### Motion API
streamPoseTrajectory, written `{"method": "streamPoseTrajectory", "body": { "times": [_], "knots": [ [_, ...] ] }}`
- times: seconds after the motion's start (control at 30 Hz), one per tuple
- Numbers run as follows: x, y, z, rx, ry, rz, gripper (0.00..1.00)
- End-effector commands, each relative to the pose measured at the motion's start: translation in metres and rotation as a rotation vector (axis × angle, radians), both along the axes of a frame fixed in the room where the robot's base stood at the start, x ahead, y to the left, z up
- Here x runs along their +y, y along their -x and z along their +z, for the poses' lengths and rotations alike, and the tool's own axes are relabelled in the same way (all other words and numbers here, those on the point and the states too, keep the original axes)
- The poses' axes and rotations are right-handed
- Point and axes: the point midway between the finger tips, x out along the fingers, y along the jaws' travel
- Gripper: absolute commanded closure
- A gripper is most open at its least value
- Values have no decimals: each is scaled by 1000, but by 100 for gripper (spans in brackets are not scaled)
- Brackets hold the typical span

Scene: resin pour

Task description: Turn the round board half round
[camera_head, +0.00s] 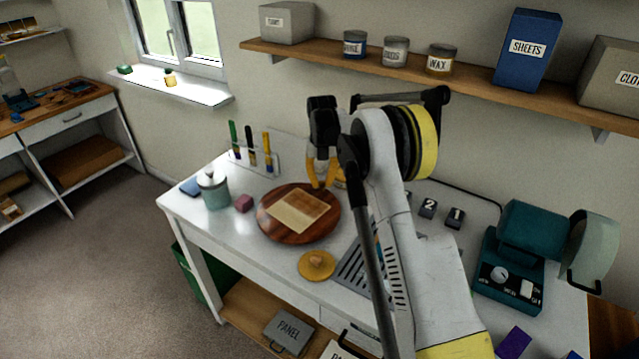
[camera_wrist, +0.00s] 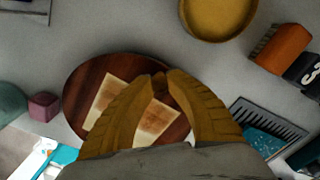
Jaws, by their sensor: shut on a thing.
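The round board (camera_head: 292,234) is dark reddish wood and lies flat on the white bench. A pale rectangular panel (camera_head: 297,212) with a browner part lies on it, and it also shows in the wrist view (camera_wrist: 111,94). My gripper (camera_head: 320,186) points down at the board's back right edge. In the wrist view its yellow-brown fingers (camera_wrist: 160,84) close on a small dark brown part of the board (camera_wrist: 88,76), perhaps a knob. The fingers hide part of the board and panel.
A teal pot (camera_head: 214,190) and a pink cube (camera_head: 243,203) stand left of the board. A yellow round lid (camera_head: 317,265) lies in front. A pen rack (camera_head: 259,163) is behind, and a grey grate (camera_head: 356,270) is at right.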

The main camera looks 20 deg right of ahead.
Motion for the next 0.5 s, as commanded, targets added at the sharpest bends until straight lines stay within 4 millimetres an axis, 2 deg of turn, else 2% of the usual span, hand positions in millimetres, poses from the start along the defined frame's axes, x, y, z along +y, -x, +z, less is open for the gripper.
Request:
{"method": "streamPoseTrajectory", "body": {
  "times": [0.17, 0.2, 0.27, 0.3, 0.5],
  "knots": [
    [2, 0, -1, 0, -2, 1, 100],
    [2, 0, -1, 0, -2, 2, 80],
    [2, 0, -1, 0, -2, 2, 62],
    [2, 0, -1, 0, -2, 2, 56],
    [1, 0, 0, 1, -1, 1, 56]
  ]
}}
